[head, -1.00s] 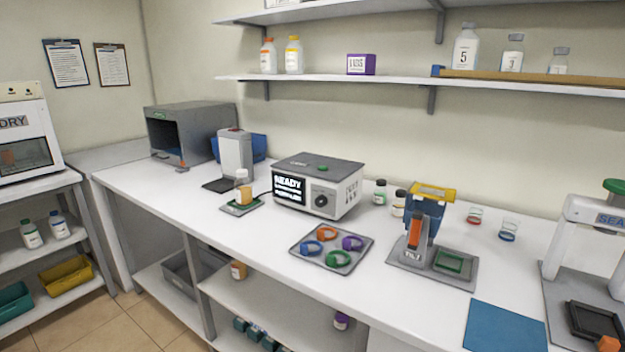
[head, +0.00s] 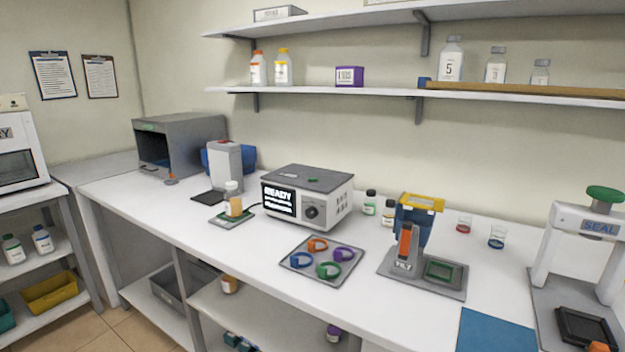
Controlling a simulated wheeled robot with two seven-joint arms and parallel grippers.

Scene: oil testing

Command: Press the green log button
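A white instrument (head: 327,207) with a grey top stands mid-bench. Its lit black screen (head: 279,200) reads READY, with smaller unreadable lines below, and a dark round knob (head: 311,211) is beside the screen. A small flat green spot (head: 313,181) shows on its top; no lettering on it is readable, so I cannot tell if it is the log button. A larger green knob (head: 605,194) tops the white press marked SEAL (head: 599,226) at the far right.
A bottle with amber contents (head: 234,203) stands on a small pad left of the instrument. A grey tray (head: 300,271) of coloured rings lies in front. The FILL stand (head: 403,262) and blue mat (head: 493,332) are to the right. Shelves hang above.

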